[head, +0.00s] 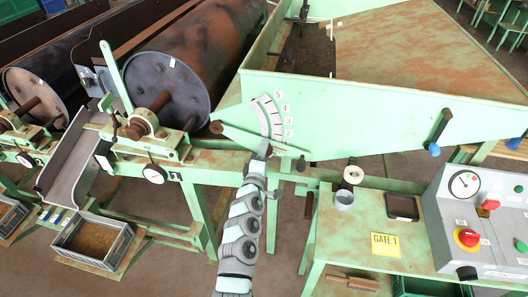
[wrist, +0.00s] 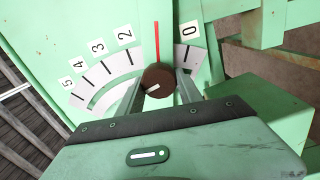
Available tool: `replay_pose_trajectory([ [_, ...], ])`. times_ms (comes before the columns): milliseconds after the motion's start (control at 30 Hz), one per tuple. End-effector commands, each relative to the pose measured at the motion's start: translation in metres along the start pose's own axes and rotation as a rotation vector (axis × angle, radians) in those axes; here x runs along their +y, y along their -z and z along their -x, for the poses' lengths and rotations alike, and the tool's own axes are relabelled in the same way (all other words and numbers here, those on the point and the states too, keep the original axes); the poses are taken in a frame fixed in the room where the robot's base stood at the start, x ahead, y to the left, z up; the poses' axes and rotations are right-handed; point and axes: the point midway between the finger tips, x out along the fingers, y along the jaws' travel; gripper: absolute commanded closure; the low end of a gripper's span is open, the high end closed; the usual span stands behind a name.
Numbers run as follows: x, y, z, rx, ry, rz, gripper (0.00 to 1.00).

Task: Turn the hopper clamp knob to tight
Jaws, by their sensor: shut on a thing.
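The clamp knob (wrist: 157,79) is a round, dark brown knob with a short white mark, on the green hopper plate beside the number scale. In the wrist view my gripper (wrist: 158,90) has one finger on each side of it and is shut on it. The white mark points to the lower left. In the head view my gripper (head: 264,150) reaches up to the hopper (head: 370,100) just below the scale and hides the knob. No tight or loose marking is readable.
The scale (wrist: 104,72) shows 5, 4, 3, 2 and 0; a red pointer (wrist: 157,40) stands between 2 and 0. A lever with a blue end (head: 434,149) hangs on the hopper's right.

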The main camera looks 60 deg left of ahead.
Motion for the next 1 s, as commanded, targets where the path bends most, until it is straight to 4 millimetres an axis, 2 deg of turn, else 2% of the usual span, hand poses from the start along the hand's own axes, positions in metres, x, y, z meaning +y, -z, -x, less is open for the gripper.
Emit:
replay_pose_trajectory([
  [400,0.0024,0.0008,-0.0001,0.002,-0.002,-0.189,0.98],
  [967,0.003,0.0008,-0.0002,0.003,-0.003,-0.214,0.98],
  [1000,0.003,0.0009,-0.0002,0.003,-0.003,-0.214,0.55],
])
